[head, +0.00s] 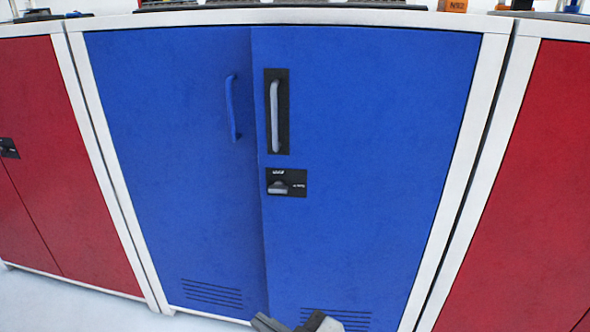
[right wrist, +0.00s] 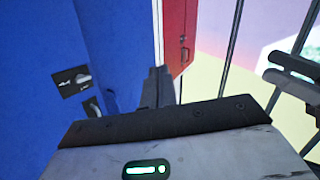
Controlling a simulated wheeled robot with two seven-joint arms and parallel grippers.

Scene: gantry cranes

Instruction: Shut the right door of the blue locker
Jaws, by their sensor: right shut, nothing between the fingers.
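The blue locker (head: 485,100) faces me with two doors. The right door (head: 380,150) carries a grey handle (head: 274,115) on a black plate, with a latch (head: 278,188) below. Its free edge overlaps the left door (head: 165,150), which shows a shadow beside the seam; the right door looks nearly closed, but I cannot tell if it is flush. My right gripper (head: 297,322) is shut and empty, low in front of the doors near the seam. In the right wrist view its fingers (right wrist: 157,88) are beside the blue surface, contact unclear. My left gripper is out of view.
Red lockers stand to the left (head: 50,170) and right (head: 535,170) of the blue one. Several items lie on the locker tops, including an orange block (head: 453,6). The pale floor (head: 60,305) shows clear at lower left.

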